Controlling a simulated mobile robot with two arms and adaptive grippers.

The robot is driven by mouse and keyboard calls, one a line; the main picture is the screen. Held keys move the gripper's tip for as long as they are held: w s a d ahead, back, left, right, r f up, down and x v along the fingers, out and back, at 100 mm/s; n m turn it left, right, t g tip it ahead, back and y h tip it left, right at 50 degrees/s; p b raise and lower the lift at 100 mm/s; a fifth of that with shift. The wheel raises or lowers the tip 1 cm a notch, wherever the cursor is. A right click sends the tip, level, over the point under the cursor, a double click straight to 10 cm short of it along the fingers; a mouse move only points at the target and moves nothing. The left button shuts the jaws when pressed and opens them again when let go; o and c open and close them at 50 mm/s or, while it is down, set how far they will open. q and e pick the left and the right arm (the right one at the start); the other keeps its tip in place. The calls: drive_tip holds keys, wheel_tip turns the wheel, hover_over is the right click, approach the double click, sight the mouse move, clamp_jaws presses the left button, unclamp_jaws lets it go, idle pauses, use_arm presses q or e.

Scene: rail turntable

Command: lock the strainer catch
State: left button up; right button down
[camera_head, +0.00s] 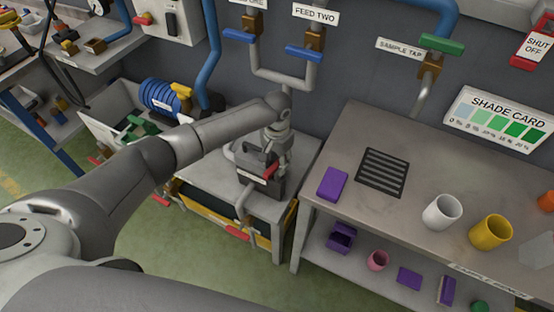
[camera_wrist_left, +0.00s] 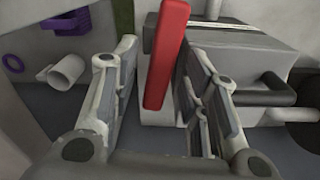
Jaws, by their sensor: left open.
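The strainer (camera_head: 258,183) is a dark grey box-like body on the small grey table, below the feed pipes. Its catch is a red lever (camera_head: 271,171) at the front right of the box. In the left wrist view the red lever (camera_wrist_left: 167,55) stands nearly upright, tilted a little, against the grey strainer body (camera_wrist_left: 245,60). My left gripper (camera_wrist_left: 160,100) is open, with one finger on each side of the red lever. I cannot tell whether a finger touches it. In the head view my left gripper (camera_head: 277,150) is small and partly merges with the strainer. My right gripper is not in view.
A workbench (camera_head: 420,150) with a purple block (camera_head: 332,184), a black grate (camera_head: 383,172), a white cup (camera_head: 442,212) and a yellow cup (camera_head: 490,232) stands to the right. A crate with a blue hose coil (camera_head: 166,97) is behind left. Pipes with blue handles hang above.

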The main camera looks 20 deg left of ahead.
use_arm(q)
clamp_jaws()
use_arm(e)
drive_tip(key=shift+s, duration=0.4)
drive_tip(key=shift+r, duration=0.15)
use_arm(q)
drive_tip(key=m+p, duration=0.1)
drive_tip(key=m, duration=0.2)
drive_tip(key=m+p, duration=0.1)
drive_tip(key=m, duration=0.3)
drive_tip(key=shift+m, duration=0.3)
drive_tip(key=m, duration=0.4)
drive_tip(key=shift+w+m, duration=0.1)
drive_tip(key=shift+m, duration=2)
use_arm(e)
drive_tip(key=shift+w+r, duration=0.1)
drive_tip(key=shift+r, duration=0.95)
